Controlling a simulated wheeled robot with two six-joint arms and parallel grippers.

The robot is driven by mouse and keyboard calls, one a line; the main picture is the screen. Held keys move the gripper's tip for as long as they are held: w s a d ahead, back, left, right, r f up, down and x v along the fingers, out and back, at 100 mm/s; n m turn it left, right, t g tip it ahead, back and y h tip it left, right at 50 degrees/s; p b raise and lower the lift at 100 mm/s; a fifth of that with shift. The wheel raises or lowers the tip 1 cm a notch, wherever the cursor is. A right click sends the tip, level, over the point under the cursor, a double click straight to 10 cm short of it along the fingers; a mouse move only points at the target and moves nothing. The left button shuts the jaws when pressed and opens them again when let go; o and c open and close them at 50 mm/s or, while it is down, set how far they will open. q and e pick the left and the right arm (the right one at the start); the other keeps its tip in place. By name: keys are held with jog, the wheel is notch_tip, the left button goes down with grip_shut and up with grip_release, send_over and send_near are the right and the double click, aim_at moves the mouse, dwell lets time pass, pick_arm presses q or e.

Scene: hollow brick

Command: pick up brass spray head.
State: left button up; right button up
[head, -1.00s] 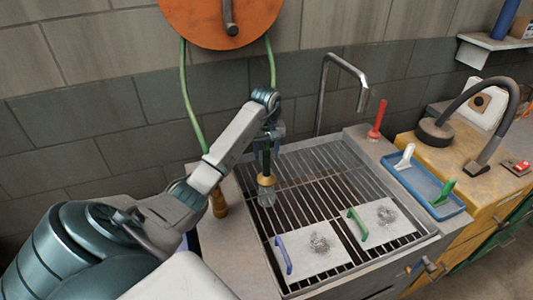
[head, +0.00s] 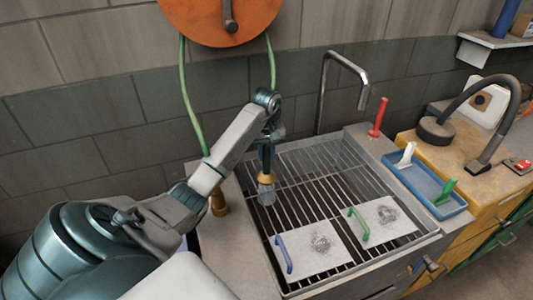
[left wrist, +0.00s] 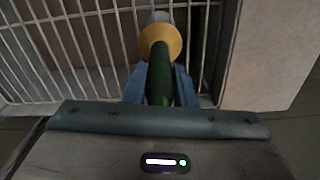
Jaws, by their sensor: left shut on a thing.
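My left gripper (head: 266,160) is over the left part of the sink grate, pointing down. It is shut on a dark green shaft with a brass-yellow collar and a pale grey end, which I take for the brass spray head (head: 266,179). In the left wrist view the green shaft runs between the blue fingers, and the brass spray head's yellow collar (left wrist: 160,40) shows beyond the fingertips. The grey end is over the grate bars; whether it touches them I cannot tell. My right gripper is not in view.
A barred sink grate (head: 300,172) holds two pale boards, one with a blue handle (head: 283,254), one green (head: 358,224). A brass fitting (head: 219,204) stands on the left rim. A steel faucet (head: 323,85), red-handled tool (head: 377,117) and blue tray (head: 455,211) are around the sink.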

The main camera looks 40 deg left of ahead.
aim_at(268, 148)
pick_arm(q)
jog(key=r+p, duration=0.1)
jog(key=r, duration=0.1)
jog(key=r+p, duration=0.2)
jog(key=shift+s+d, duration=0.15)
jog(key=shift+d, duration=0.25)
jog(key=s+d+p, duration=0.3)
jog(key=d+p, duration=0.1)
jog(key=d, duration=0.3)
jog(key=s+d+p, duration=0.2)
jog(key=d+p, duration=0.3)
jog(key=d, duration=0.2)
jog(key=shift+s+r, duration=0.35)
jog(key=shift+s, duration=0.05)
